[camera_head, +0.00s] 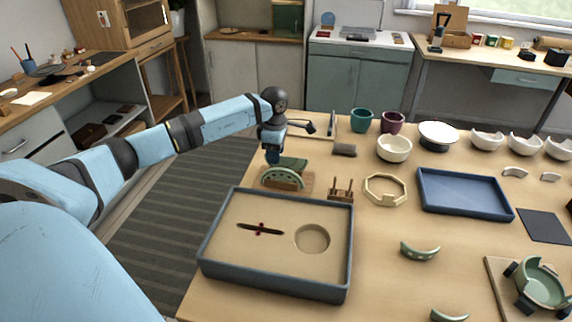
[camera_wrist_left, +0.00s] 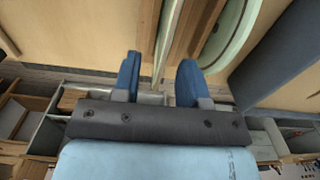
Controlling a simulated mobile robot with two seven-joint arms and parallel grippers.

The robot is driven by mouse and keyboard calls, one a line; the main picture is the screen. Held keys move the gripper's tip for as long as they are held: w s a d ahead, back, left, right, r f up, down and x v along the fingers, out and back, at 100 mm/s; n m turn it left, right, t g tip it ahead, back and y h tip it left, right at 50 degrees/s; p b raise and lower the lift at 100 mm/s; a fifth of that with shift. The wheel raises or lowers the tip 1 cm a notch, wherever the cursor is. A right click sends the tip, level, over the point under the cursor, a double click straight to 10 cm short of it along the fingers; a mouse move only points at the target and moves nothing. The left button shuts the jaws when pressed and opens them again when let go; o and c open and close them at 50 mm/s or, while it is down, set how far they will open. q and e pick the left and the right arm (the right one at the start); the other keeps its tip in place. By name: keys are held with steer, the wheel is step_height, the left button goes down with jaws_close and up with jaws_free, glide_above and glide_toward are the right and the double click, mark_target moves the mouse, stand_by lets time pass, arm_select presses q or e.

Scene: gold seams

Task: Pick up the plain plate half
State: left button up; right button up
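The plain green plate half (camera_head: 292,163) stands at the back of a wooden rack (camera_head: 303,186) near the table's left edge, partly hidden in the head view. A second green half with a row of pale marks (camera_head: 283,178) stands in front of it. My left gripper (camera_head: 272,160) points down at the rack, beside the plain half. In the left wrist view the gripper (camera_wrist_left: 158,70) is open and empty. A thin green plate edge (camera_wrist_left: 169,40) lies just beyond and between its fingertips, and the other half (camera_wrist_left: 231,36) is to the right. My right gripper is not in view.
A grey-rimmed sand tray (camera_head: 281,283) stands in front of the rack. A small wooden stand (camera_head: 341,190) and an octagonal frame (camera_head: 385,190) are to the right. A blue tray (camera_head: 464,193), bowls and cups fill the far right. A grey block (camera_head: 344,150) lies behind.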

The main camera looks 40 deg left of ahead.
arm_select(q)
step_height(320, 180, down, 2)
steer(key=shift+f, duration=0.2)
jaws_close()
steer(key=shift+r, duration=0.1)
